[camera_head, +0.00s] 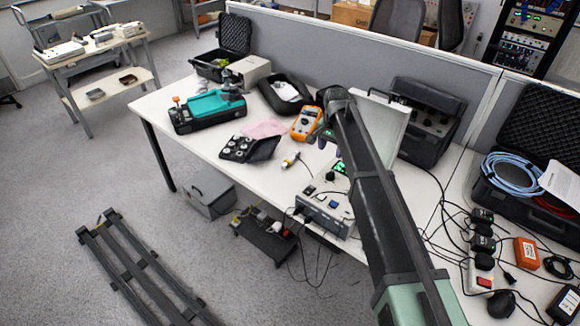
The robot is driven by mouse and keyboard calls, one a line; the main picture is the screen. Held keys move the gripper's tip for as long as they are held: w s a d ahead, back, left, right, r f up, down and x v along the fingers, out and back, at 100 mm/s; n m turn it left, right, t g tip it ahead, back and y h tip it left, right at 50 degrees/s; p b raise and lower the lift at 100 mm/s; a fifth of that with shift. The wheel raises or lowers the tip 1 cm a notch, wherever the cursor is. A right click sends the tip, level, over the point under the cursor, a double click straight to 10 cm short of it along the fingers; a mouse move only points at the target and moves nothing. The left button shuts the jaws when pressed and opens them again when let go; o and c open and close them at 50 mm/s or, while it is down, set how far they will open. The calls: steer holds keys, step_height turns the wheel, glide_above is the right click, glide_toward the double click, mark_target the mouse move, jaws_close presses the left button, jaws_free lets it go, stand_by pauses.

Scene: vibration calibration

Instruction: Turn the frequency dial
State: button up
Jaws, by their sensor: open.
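A silver-grey instrument box (326,206) stands at the front edge of the white table, with small controls on it. A green lit display (340,168) shows just behind it, partly behind my arm. I cannot pick out the frequency dial for certain at this size. My gripper (322,140) is at the far end of my dark arm, above the table and behind the instrument box in the picture. It is small and partly hidden by the arm, looks open and holds nothing that I can see. It appears apart from the instrument.
An orange multimeter (306,123) is close beside my gripper. A teal-and-black device (212,103), a black case of round parts (249,147) and a pink cloth (265,128) lie to the left. An open-lidded case (428,118) stands behind my arm. Cables and chargers clutter the right table.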

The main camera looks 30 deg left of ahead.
mark_target(332, 172)
steer(key=shift+d+f+b, duration=0.3)
steer(key=shift+d+b, duration=0.1)
steer(key=shift+d, duration=0.3)
step_height(332, 172, down, 10)
steer(key=b, duration=1)
steer(key=shift+w+a+f, duration=0.1)
steer(key=shift+f, duration=0.1)
steer(key=shift+r, duration=0.15)
steer(key=c, duration=0.9)
